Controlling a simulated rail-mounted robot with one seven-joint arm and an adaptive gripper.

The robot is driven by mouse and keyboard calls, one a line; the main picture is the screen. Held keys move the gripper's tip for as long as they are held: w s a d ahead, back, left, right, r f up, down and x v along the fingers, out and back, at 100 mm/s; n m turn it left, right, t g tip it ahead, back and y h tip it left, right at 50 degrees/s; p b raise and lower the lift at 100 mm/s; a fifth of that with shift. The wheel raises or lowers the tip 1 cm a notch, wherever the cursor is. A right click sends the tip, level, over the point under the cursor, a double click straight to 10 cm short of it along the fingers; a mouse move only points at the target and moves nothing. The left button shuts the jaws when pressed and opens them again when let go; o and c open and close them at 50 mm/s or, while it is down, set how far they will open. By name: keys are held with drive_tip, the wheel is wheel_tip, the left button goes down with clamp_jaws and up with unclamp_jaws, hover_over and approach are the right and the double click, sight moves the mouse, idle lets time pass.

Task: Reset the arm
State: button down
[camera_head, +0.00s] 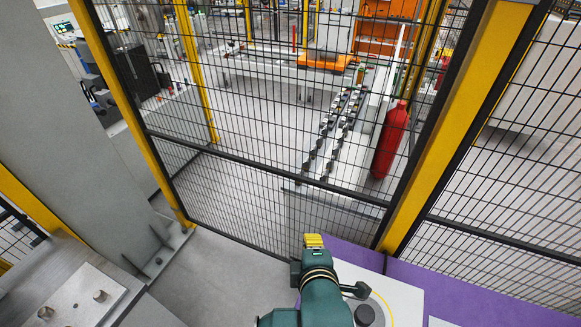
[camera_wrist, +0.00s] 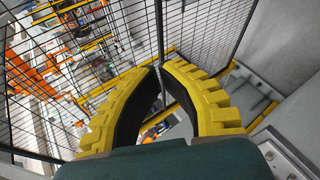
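My gripper (camera_head: 314,241) shows in the head view at the lower middle, as a yellow end on my dark green arm. In the wrist view, its two yellow ribbed fingers with black inner pads come together at the tips (camera_wrist: 160,66), with only a narrow gap showing between them. Nothing is held between them. The gripper is in front of the mesh fence (camera_head: 270,110), apart from any object that I can make out. How far it is from the fence is hard to tell.
Yellow fence posts (camera_head: 435,130) stand ahead. Behind the mesh are a red cylinder (camera_head: 391,140), a roller track (camera_head: 335,130) and an orange machine part (camera_head: 325,61). A grey column (camera_head: 85,130) stands at left, and a metal plate with pegs (camera_head: 75,300) lies lower left. Grey floor (camera_head: 215,285) beside my arm is clear.

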drive_tip(key=s+r+m+t, duration=0.3)
drive_tip(key=r+m, duration=0.3)
drive_tip(key=r, duration=0.4)
drive_tip(key=s+d+r+m+t, duration=0.1)
drive_tip(key=s+r+m+t, duration=0.3)
drive_tip(key=r, duration=0.7)
drive_tip(key=s+d+r+m+t, duration=0.1)
drive_tip(key=s+r+m+t, duration=0.2)
drive_tip(key=r+m, duration=0.5)
wheel_tip(320, 180, up, 3)
drive_tip(key=shift+s+r+t+h, duration=0.1)
drive_tip(key=shift+s+t+h, duration=0.2)
drive_tip(key=shift+s, duration=0.3)
drive_tip(key=shift+d, duration=0.1)
